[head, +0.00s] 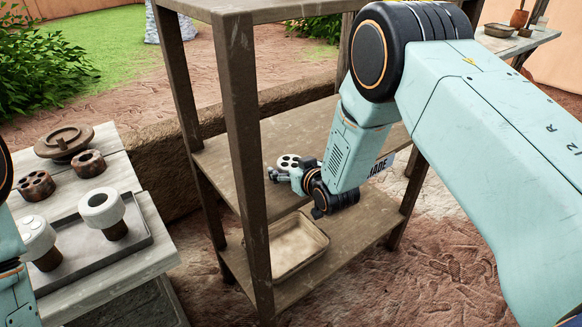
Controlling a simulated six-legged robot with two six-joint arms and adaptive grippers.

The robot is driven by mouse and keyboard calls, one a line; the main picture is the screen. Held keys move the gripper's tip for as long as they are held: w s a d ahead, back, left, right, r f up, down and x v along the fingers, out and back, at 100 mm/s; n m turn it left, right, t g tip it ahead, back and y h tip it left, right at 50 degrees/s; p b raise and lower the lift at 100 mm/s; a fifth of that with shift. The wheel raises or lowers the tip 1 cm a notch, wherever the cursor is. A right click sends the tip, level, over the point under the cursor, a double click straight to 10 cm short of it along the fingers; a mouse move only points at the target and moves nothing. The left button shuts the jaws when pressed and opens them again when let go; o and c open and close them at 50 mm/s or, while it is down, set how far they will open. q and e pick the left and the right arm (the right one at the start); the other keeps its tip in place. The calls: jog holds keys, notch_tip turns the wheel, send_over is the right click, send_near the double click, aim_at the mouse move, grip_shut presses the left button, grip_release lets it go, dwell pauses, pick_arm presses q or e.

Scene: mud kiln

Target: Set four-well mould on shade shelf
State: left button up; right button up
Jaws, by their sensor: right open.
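A pale round mould with several dark wells (288,161) is at the middle board of the wooden shelf (232,165). It appears to rest on the board, though its underside is hidden behind my gripper. My right gripper (278,175) is open, with its fingers right beside the mould's near side; I cannot tell if they touch it. A sign (381,167) with the letters "ADE" showing is on the shelf's right side, partly covered by my right arm. My left arm shows only at the left edge, and its gripper is out of view.
A beige tray (292,248) sits on the lower board. Shelf posts (245,150) stand close to my right arm. On the left table, a grey tray (135,241) holds white-topped pieces (101,208); brown pieces (36,186) and a round brown dish (64,142) stand behind.

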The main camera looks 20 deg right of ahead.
jog(key=shift+w+r, duration=0.1)
jog(key=shift+r, duration=0.15)
jog(key=p+v, duration=0.3)
jog(key=v, duration=0.9)
jog(key=shift+o, duration=0.5)
jog(key=shift+f, duration=0.15)
jog(key=shift+o, duration=1)
